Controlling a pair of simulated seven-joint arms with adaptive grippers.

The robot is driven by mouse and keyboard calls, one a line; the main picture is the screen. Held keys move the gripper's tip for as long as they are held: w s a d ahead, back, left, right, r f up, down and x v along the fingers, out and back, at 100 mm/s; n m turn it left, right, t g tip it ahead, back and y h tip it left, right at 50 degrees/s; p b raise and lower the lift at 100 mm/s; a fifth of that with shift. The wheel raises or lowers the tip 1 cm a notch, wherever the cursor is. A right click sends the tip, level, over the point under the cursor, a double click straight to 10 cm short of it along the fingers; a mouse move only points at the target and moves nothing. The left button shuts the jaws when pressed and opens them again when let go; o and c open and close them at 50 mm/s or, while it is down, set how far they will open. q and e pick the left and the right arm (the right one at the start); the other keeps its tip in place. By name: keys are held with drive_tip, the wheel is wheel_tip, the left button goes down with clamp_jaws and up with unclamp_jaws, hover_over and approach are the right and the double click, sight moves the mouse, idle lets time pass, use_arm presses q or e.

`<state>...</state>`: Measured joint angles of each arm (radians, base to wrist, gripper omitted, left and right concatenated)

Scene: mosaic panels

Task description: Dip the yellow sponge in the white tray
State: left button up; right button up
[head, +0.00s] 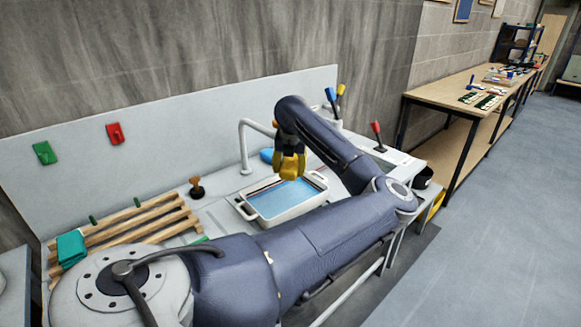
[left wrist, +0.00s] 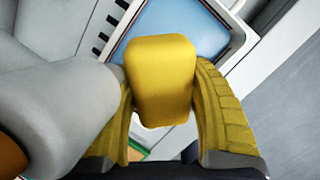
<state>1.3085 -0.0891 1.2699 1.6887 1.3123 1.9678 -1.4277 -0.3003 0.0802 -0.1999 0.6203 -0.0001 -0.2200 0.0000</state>
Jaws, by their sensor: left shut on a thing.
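The yellow sponge (left wrist: 160,80) is in the left wrist view, between the two yellow fingers of my left gripper (left wrist: 165,110). The gripper is shut on it. In the head view my left gripper (head: 291,166) points down above the white tray (head: 293,213), and the sponge cannot be told clearly from the yellow fingers there. The tray has raised handles and holds blue liquid. The tray also shows behind the sponge in the left wrist view (left wrist: 239,38). The sponge appears above the liquid, apart from it. My right gripper is not in view.
A curved faucet (head: 243,147) stands behind the tray. A wooden slatted rack (head: 130,228) with a teal cloth (head: 71,248) lies to the left. A dark plunger-like tool (head: 196,187) stands between. Red (head: 377,136) and blue (head: 331,97) handled tools are at the right.

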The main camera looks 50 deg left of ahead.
use_arm(q)
drive_tip(key=f, duration=0.1)
drive_tip(key=s+a+f, duration=0.1)
drive_tip(key=a+f, duration=0.1)
drive_tip(key=f, duration=0.1)
drive_tip(key=shift+s+a, duration=0.1)
drive_tip(key=shift+s, duration=0.2)
drive_tip(key=shift+c, duration=0.4)
drive_tip(key=shift+w+d+f, duration=0.15)
drive_tip(key=shift+f, duration=0.7)
drive_tip(key=shift+w+d+f, duration=0.1)
drive_tip(key=shift+w+f, duration=0.05)
drive_tip(key=shift+f, duration=0.7)
drive_tip(key=shift+w+f, duration=0.1)
drive_tip(key=shift+f, duration=2.1)
drive_tip(key=shift+s, duration=0.2)
drive_tip(key=shift+s, duration=0.55)
drive_tip(key=shift+w, duration=0.2)
drive_tip(key=shift+w, duration=0.55)
drive_tip(key=shift+s, duration=0.1)
